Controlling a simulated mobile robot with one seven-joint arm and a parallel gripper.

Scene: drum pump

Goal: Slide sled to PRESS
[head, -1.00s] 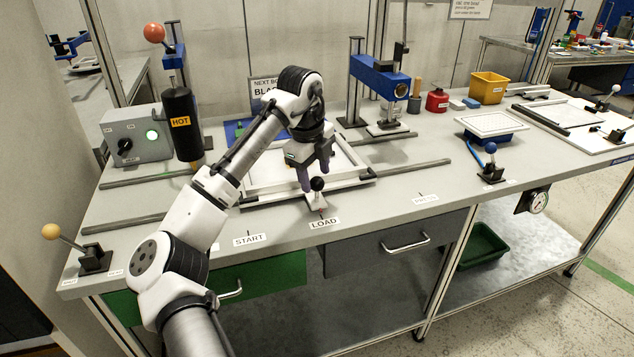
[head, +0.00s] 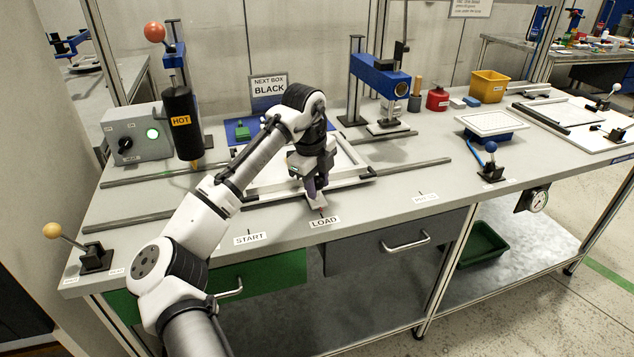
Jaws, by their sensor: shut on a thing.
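The sled (head: 351,186) is a white frame lying on the rails, behind the LOAD label (head: 325,221). A pale tab (head: 318,205) at its front edge is beside the LOAD label. My gripper (head: 313,190) points down at the sled's front edge and is shut on the black knob seen there a moment ago, which its fingers now hide. The PRESS label (head: 425,197) is to the right on the bench front. The blue press (head: 379,76) stands behind, to the right of the sled. My arm covers part of the sled's left side.
The rails (head: 420,166) run right from the sled, with bare bench there. A START label (head: 249,238) is at left. A black HOT cylinder (head: 181,125) and grey switch box (head: 137,138) stand back left. A blue-knobbed lever (head: 491,165) and white tray (head: 491,123) are right.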

